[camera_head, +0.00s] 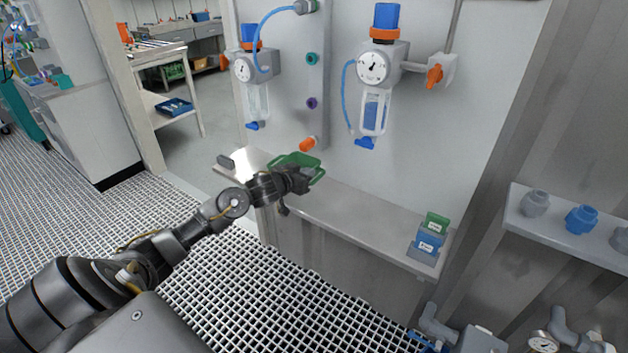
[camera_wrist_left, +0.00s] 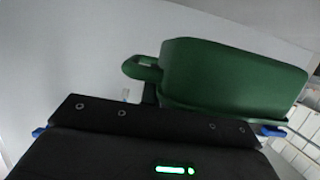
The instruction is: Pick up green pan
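The green pan (camera_head: 293,159) is at the counter's far-left part in the head view, partly hidden behind my left gripper (camera_head: 304,181). In the left wrist view the green pan (camera_wrist_left: 235,78) is large and close, just beyond the dark gripper body, with its looped handle (camera_wrist_left: 145,68) on the left. A dark piece stands between the handle and the pan body. The gripper is right at the pan; whether the fingers are shut on it is hidden. I cannot tell whether the pan rests on the counter. My right gripper is in neither view.
The narrow grey counter (camera_head: 345,219) runs along the wall, with blue and green boxes (camera_head: 430,238) at its right end. Gauge units with blue caps (camera_head: 386,16) hang above it. An orange fitting (camera_head: 309,143) sticks out near the pan. The counter's middle is clear.

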